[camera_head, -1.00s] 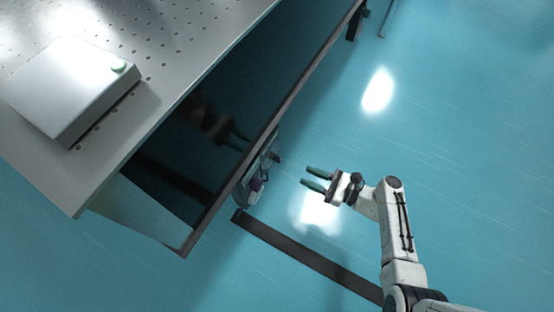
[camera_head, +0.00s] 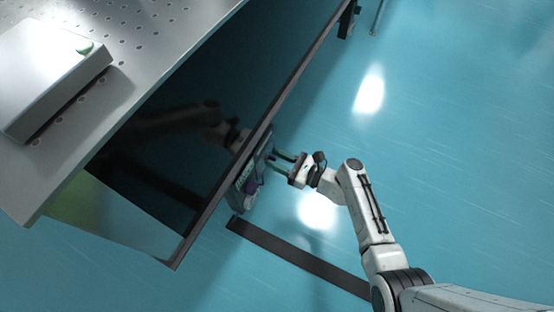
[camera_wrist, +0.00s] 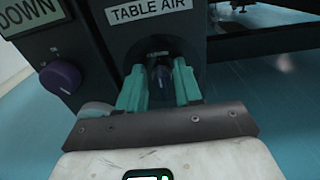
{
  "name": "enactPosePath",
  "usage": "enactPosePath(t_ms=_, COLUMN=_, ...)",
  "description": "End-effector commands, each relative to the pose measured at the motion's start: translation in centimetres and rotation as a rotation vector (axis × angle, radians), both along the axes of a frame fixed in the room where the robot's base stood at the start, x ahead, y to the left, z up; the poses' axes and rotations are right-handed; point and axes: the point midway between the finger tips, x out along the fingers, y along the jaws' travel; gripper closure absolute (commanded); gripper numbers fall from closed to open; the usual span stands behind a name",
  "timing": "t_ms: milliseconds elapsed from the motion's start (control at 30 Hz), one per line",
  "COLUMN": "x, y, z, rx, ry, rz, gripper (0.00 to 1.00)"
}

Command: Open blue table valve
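In the wrist view, a bluish valve knob (camera_wrist: 160,84) sits in a dark recess under a "TABLE AIR" label (camera_wrist: 153,9). My gripper (camera_wrist: 160,90) is open, its two teal fingers on either side of the knob. Whether the fingers touch the knob cannot be told. In the head view, my gripper (camera_head: 280,161) is at the side panel (camera_head: 247,182) on the edge of the optical table (camera_head: 170,40). The knob is too small to make out there.
A purple knob (camera_wrist: 60,77) and a "DOWN" label (camera_wrist: 28,15) are left of my fingers in the wrist view. A white box with a green button (camera_head: 45,70) lies on the tabletop. A dark strip (camera_head: 295,258) crosses the floor. Blue floor (camera_head: 440,120) is open to the right.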

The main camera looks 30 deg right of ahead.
Motion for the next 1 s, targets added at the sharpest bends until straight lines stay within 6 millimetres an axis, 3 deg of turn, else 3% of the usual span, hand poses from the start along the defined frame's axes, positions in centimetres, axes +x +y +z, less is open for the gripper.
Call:
enactPosePath(t_ms=300, x=0.19, y=0.14, z=0.06, rx=0.000, ry=-0.001, rz=0.000, gripper=0.67)
enactPosePath(t_ms=667, x=0.16, y=0.12, z=0.05, rx=-0.001, ry=-0.001, rz=0.000, gripper=1.00)
enactPosePath(t_ms=1000, x=0.22, y=0.14, z=0.10, rx=0.002, ry=0.000, rz=0.001, gripper=1.00)
